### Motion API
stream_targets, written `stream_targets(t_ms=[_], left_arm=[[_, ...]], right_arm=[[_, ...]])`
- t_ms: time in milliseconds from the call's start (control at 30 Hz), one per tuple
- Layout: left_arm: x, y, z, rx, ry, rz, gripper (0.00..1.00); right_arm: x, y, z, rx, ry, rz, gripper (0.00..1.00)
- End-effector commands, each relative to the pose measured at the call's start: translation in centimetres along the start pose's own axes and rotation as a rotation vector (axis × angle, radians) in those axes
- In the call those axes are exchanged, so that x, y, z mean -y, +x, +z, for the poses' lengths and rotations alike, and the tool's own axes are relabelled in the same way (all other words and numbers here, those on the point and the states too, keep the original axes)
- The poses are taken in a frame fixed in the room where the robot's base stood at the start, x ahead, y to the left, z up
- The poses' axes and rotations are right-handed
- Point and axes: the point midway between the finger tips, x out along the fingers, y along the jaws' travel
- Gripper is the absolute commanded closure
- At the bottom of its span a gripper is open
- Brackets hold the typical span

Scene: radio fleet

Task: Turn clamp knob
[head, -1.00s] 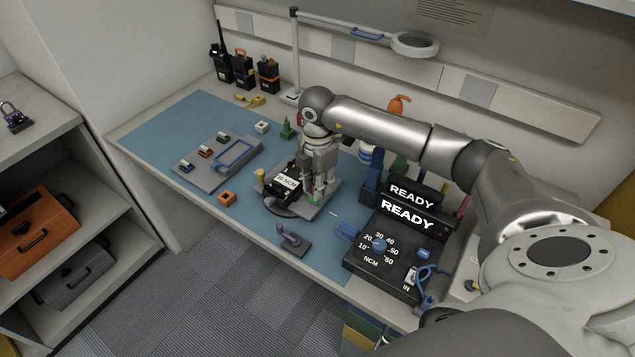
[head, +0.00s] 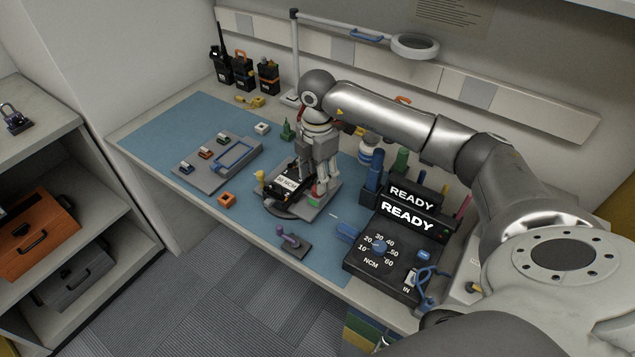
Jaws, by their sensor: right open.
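A grey clamp fixture (head: 278,212) sits on the blue mat and holds a black device with a white label (head: 287,181), its lettering partly covered. My right gripper (head: 322,190) points down at the right side of the fixture, with its fingers open. The fingertips are low over the base, close to a small green part (head: 313,202). The clamp knob cannot be made out clearly; the gripper hides that part of the fixture. I cannot tell whether the fingers touch anything. My left gripper is not in view.
A black torque unit (head: 380,262) reading READY stands right of the fixture. A purple-handled tool (head: 290,241) and an orange block (head: 227,200) lie in front. A grey tray (head: 217,165) is at left. Radios (head: 243,70) and a lamp (head: 415,45) stand at the back.

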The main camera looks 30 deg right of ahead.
Motion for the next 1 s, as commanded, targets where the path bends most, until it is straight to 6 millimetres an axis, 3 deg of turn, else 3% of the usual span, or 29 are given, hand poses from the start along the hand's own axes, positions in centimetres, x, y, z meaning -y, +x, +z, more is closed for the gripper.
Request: stream_targets(t_ms=[200,400,1000], left_arm=[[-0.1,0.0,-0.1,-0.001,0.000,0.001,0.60],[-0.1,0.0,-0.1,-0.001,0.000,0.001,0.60],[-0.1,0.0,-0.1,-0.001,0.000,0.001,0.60]], right_arm=[[-0.1,-4.9,0.0,0.001,-0.001,0.005,0.53],[-0.1,-7.6,0.0,0.001,0.000,0.003,0.53],[0.0,-8.3,0.0,0.000,0.000,0.001,0.53]])
